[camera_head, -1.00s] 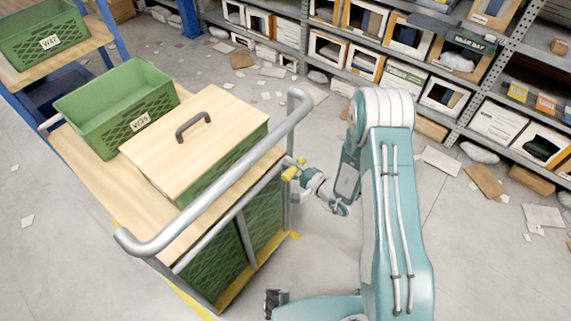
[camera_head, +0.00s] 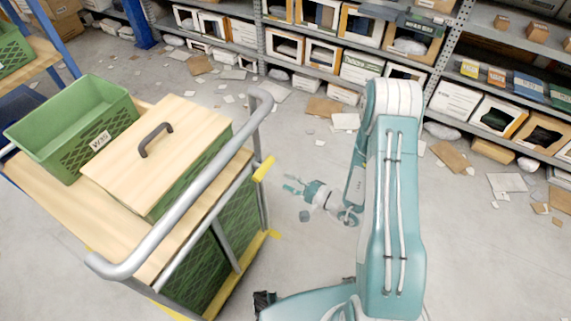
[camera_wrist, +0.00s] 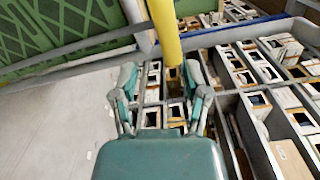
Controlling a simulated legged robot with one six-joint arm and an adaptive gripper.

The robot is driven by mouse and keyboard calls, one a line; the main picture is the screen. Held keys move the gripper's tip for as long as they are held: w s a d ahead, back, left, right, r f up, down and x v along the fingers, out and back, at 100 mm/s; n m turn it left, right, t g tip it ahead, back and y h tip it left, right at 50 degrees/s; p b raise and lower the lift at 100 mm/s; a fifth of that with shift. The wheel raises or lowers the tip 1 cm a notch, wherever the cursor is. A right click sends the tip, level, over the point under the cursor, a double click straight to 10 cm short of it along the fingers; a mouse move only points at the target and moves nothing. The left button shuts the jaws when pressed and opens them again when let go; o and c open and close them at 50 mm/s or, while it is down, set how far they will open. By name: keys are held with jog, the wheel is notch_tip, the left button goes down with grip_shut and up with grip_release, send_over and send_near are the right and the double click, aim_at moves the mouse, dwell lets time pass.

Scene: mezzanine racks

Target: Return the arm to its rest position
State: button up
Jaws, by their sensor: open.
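My gripper (camera_head: 295,187) is open and empty in the head view, held over the bare floor to the right of the cart. In the wrist view my gripper (camera_wrist: 163,82) has its two fingers apart with nothing between them. My arm is bent, with its tall teal link on the right of the head view and its forearm reaching down behind that link. The cart's grey handle rail (camera_head: 190,197) is left of my gripper, with a clear gap between them in the head view.
The cart carries an open green crate (camera_head: 60,150) and a crate with a wooden lid (camera_head: 185,135). A yellow piece (camera_head: 264,168) sits on the rail post. Shelves with boxes (camera_head: 365,68) line the back. Paper and cardboard (camera_head: 325,107) litter the grey floor.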

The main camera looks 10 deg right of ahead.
jog(key=shift+d, duration=0.1)
jog(key=s+a+r+n+g, duration=0.35)
jog(key=s+r+g, duration=0.2)
jog(key=r, duration=0.35)
jog(key=s+a+r+n+g, duration=0.2)
jog(key=s+r+n+g, duration=0.25)
jog(key=r+g, duration=0.35)
jog(key=s+d+r+n+t+h, duration=0.2)
jog(key=s+d+r+t+h, duration=0.6)
jog(key=r+h, duration=0.6)
jog(key=s+d, duration=0.2)
jog(key=d, duration=0.1)
jog(key=shift+d+r, duration=0.2)
jog(key=shift+d, duration=0.15)
dwell(0.5)
